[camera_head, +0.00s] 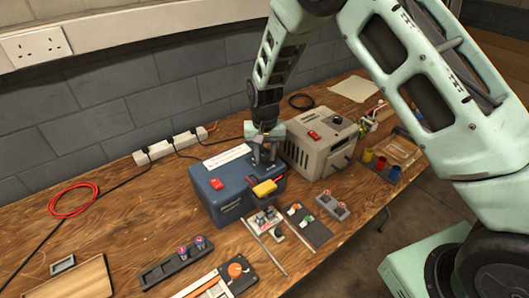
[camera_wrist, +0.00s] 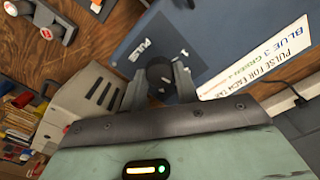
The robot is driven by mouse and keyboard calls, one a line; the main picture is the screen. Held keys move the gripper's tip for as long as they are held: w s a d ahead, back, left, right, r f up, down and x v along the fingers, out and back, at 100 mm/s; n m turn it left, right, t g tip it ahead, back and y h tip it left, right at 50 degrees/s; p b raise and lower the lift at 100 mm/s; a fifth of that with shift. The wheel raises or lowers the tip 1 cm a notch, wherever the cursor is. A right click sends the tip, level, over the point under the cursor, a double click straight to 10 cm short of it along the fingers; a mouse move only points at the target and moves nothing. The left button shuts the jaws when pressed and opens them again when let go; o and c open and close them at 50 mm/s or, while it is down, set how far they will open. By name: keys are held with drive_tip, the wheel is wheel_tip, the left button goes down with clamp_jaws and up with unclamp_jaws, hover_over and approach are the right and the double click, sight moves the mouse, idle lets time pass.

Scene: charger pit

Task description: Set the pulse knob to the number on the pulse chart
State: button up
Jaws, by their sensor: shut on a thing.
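The blue charger box (camera_head: 228,203) stands on the wooden bench in the head view; its blue top face (camera_wrist: 180,22) fills the upper wrist view. The round black pulse knob (camera_wrist: 158,72) sits on that face beside white lettering starting "PULS". My gripper (camera_wrist: 160,88) is shut on the knob, one finger on each side; it also shows over the box in the head view (camera_head: 264,155). The knob's setting is hidden. The white pulse chart (camera_wrist: 265,62) lies on the box beside the gripper, partly cut off; "BLUE 3" and "GREEN" are legible, and the number after green is unclear.
A grey charger box (camera_head: 318,143) stands close to the right of the blue one. A yellow block (camera_head: 265,189) is at the blue box's front right. Small trays with coloured tabs (camera_head: 305,220) lie in front. A power strip (camera_head: 172,146) and red cable (camera_head: 73,200) lie behind and left.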

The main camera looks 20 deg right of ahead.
sight(265, 156)
drive_tip(key=shift+m, duration=1.2)
drive_tip(key=o, duration=1)
drive_tip(key=shift+c, duration=0.2)
drive_tip(key=shift+r, duration=0.1)
wheel_tip(265, 156, up, 17)
drive_tip(key=b, duration=0.2)
drive_tip(key=shift+r, duration=0.15)
